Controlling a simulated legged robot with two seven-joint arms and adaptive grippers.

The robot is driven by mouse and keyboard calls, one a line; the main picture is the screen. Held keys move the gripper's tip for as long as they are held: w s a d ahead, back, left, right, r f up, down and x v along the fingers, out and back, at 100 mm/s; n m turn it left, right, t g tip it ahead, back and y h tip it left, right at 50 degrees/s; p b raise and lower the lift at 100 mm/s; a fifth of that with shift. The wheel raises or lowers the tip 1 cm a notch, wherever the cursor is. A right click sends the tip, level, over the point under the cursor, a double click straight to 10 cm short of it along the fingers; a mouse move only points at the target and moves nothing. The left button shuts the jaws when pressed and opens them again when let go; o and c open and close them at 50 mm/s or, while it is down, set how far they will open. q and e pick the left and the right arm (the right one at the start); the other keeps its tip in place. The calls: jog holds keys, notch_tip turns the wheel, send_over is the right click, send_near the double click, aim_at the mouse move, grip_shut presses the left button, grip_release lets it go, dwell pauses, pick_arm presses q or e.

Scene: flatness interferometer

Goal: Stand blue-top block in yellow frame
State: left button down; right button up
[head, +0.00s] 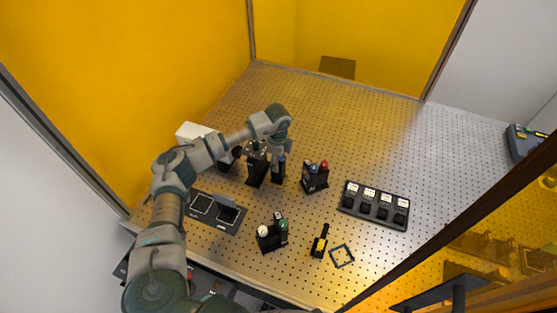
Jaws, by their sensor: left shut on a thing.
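My left gripper (279,157) points down over the middle of the perforated table. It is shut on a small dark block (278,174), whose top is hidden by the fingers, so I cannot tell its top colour. A dark holder (315,181) with a blue and a red knob stands just to the right of it. I cannot make out a clearly yellow frame. A thin dark square frame (341,256) lies flat near the front, beside a black handled piece (319,244) with a yellow mark. My right gripper is not in view.
A tall black device (256,167) stands close to the left of the gripper. A dark plate (217,213) with white-outlined squares lies at left. A holder with white and green knobs (271,235) stands in front. A black tray (374,205) is at right. The table's back is clear.

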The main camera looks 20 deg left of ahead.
pick_arm(q)
jog(key=shift+d, duration=0.1)
jog(key=shift+f, duration=0.3)
dwell(0.4)
jog(key=shift+c, duration=2.4)
grip_release()
jog(key=shift+r+p, duration=2.35)
jog(key=shift+r, duration=1.2)
jog(key=shift+s+f, duration=0.1)
jog(key=shift+f, duration=0.05)
